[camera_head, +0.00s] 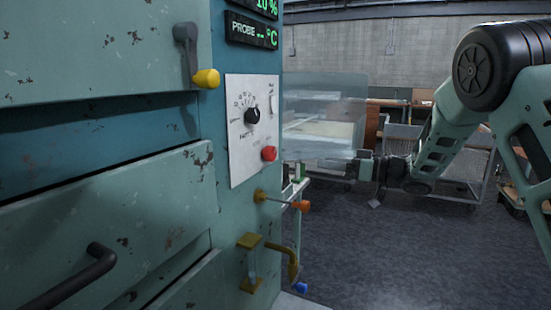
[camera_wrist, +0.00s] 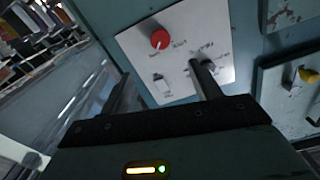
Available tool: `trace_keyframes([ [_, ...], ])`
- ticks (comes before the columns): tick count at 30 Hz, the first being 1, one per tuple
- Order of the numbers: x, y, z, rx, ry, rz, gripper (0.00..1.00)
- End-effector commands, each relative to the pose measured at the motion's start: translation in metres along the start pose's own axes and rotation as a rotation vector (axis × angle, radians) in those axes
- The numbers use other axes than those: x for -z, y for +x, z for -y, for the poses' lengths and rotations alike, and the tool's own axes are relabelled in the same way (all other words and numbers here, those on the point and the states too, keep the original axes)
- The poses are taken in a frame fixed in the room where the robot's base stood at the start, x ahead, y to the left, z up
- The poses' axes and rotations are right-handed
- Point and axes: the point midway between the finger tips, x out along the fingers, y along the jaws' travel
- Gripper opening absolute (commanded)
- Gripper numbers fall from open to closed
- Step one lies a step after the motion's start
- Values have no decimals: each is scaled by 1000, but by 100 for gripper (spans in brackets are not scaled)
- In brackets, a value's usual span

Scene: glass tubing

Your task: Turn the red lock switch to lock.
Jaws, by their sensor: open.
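The red lock switch (camera_head: 269,153) is a round red knob low on the white panel (camera_head: 240,160) of the teal machine. In the wrist view the red knob (camera_wrist: 160,39) has a pale pointer mark and sits beyond my fingertips, roughly between their lines. Printed labels beside it are too small to read. My gripper (camera_wrist: 163,72) is open and empty, facing the panel, with a finger on each side of the view. It appears apart from the knob. In the head view my gripper (camera_head: 366,168) is to the right of the panel.
A black dial (camera_head: 252,115) and a white rocker switch (camera_head: 274,103) share the panel; in the wrist view my right finger partly covers the dial. Orange (camera_head: 302,206) and blue (camera_head: 300,287) tipped handles stick out below. A yellow-tipped lever (camera_head: 206,78) is at upper left.

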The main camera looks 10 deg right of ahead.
Motion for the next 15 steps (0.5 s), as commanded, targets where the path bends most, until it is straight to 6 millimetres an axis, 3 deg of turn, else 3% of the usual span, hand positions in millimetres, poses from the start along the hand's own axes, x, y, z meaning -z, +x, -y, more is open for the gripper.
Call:
trace_keyframes([
  [15,1,105,2,2,-2,1,63],
])
